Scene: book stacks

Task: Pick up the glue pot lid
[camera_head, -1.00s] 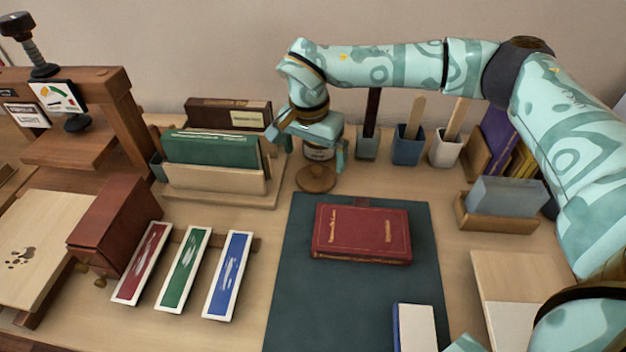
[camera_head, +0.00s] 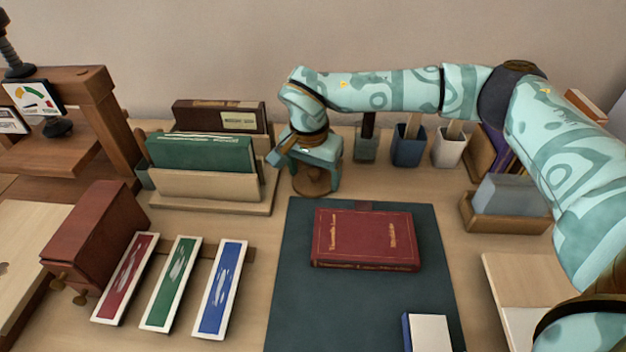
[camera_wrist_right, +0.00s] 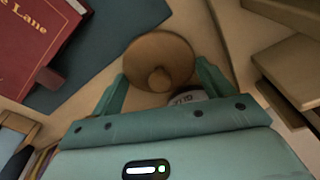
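The glue pot lid is a round brown wooden disc with a small knob. In the right wrist view the lid (camera_wrist_right: 158,50) shows almost whole, between and just beyond the fingertips. In the head view the lid (camera_head: 314,184) is partly covered by the gripper. My right gripper (camera_head: 305,174) points down over it with its fingers spread to either side. The right gripper (camera_wrist_right: 161,72) is open and empty in the wrist view. The glue pot (camera_wrist_right: 187,96) shows only a bit of its white label beside the gripper body. My left gripper is out of view.
A book rack (camera_head: 205,195) stands close left of the gripper. A red book (camera_head: 365,238) lies on the dark mat (camera_head: 300,310) in front. Cups with upright tools stand to the right, including a blue cup (camera_head: 407,150) and a white cup (camera_head: 448,151).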

